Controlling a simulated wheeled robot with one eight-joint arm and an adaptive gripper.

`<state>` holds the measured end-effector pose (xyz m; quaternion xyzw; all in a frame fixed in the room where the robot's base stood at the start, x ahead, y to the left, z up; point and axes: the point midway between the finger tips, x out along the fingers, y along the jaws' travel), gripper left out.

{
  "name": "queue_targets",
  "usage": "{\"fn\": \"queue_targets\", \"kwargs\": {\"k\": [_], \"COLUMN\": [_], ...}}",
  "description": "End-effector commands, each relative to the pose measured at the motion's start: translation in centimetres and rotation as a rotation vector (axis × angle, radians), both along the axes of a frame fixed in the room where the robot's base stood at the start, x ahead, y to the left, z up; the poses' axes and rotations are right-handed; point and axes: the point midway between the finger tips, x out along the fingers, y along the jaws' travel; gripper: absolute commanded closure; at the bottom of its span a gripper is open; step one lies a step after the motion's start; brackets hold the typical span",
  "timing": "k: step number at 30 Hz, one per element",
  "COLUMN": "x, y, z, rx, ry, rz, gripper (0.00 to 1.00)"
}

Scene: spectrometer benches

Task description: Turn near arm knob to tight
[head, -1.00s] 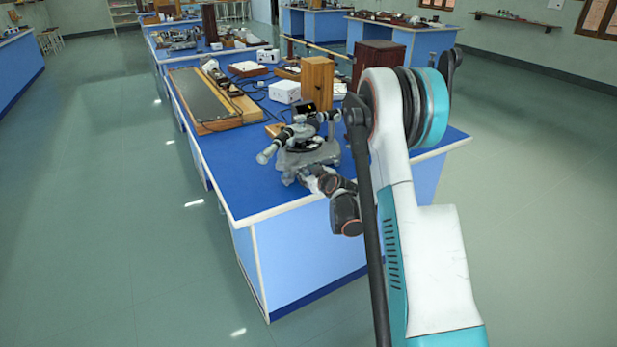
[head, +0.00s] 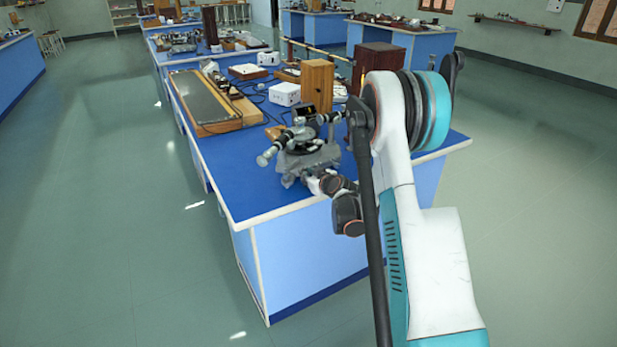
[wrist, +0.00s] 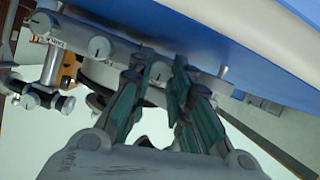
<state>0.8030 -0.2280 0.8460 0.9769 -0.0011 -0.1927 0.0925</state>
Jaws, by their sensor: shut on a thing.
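The spectrometer (head: 306,158), a grey and black instrument with telescope arms, stands on the near corner of the blue bench. In the wrist view, my gripper (wrist: 166,67) has its two teal-padded fingers closed around a small light-grey knob (wrist: 159,71) at the instrument's edge. The fingers cover much of this knob, and its mark is not clear. Another round knob (wrist: 99,47) with a pale pointer line sits to the left, apart from the fingers. In the head view, my wrist is low beside the instrument's near side; the fingertips are too small to make out.
The blue bench top (head: 235,190) is clear left of the spectrometer. Behind it stand a wooden box (head: 317,84), a white box (head: 284,94) and a long wood-framed board (head: 202,100). In the wrist view, further knobs (wrist: 30,101) and (wrist: 223,71) flank the fingers.

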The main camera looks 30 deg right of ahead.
Motion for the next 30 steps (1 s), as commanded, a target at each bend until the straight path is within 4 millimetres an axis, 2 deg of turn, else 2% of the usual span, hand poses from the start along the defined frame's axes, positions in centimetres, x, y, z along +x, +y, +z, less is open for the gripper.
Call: {"fn": "queue_targets", "kwargs": {"k": [8,30], "x": [-0.02,0.01], "y": [-0.39,-1.06], "z": [-0.01,-0.34], "rx": [0.208,0.913], "ry": [0.007,0.031], "rz": [-0.002,0.0], "gripper": [1.0,1.0]}}
